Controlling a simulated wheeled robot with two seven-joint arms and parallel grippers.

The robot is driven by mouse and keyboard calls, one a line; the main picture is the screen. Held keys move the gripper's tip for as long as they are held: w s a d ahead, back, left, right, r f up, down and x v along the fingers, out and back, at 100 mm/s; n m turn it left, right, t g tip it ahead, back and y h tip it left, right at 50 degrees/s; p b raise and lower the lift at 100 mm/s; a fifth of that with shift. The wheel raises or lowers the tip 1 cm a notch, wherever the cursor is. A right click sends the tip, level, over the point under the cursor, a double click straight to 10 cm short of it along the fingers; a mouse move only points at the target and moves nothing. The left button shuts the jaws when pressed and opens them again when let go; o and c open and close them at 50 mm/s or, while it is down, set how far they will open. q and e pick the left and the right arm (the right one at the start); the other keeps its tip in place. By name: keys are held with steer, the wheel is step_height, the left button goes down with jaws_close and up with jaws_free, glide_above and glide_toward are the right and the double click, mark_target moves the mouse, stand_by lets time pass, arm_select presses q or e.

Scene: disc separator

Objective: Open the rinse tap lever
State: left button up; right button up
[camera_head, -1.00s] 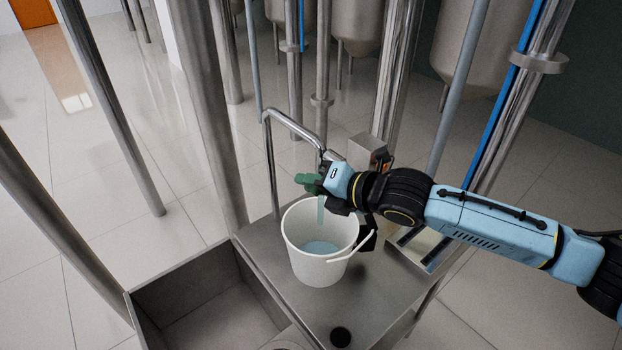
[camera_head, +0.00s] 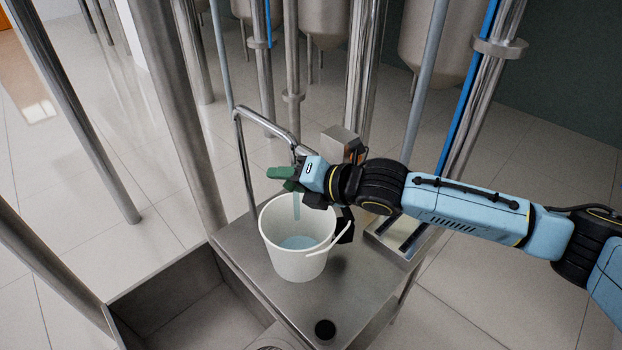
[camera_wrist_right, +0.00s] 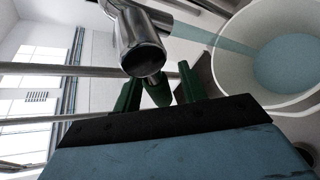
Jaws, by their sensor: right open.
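The rinse tap is a bent chrome pipe (camera_head: 262,118) whose spout hangs over the white bucket (camera_head: 290,262). A pale blue stream (camera_head: 296,207) runs from the spout into the bucket, which holds some water; both also show in the right wrist view. My right gripper (camera_head: 284,178) is at the spout, above the bucket's rim. In the right wrist view its two green fingers (camera_wrist_right: 158,90) stand apart, with a green piece that looks like the tap lever between them, under the chrome tap body (camera_wrist_right: 140,42). Contact with the lever cannot be told. My left gripper is out of view.
The bucket stands on a steel counter (camera_head: 266,290) with a sink basin (camera_head: 200,315) at the left and a dark round hole (camera_head: 325,330) near the front. Steel posts (camera_head: 170,105) and a metal box (camera_head: 340,142) stand around the tap. Tanks are behind.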

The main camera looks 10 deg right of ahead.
steer(key=v, duration=1.2)
steer(key=shift+s+d+r, duration=0.15)
steer(key=shift+s+d, duration=0.1)
steer(key=shift+d, duration=0.05)
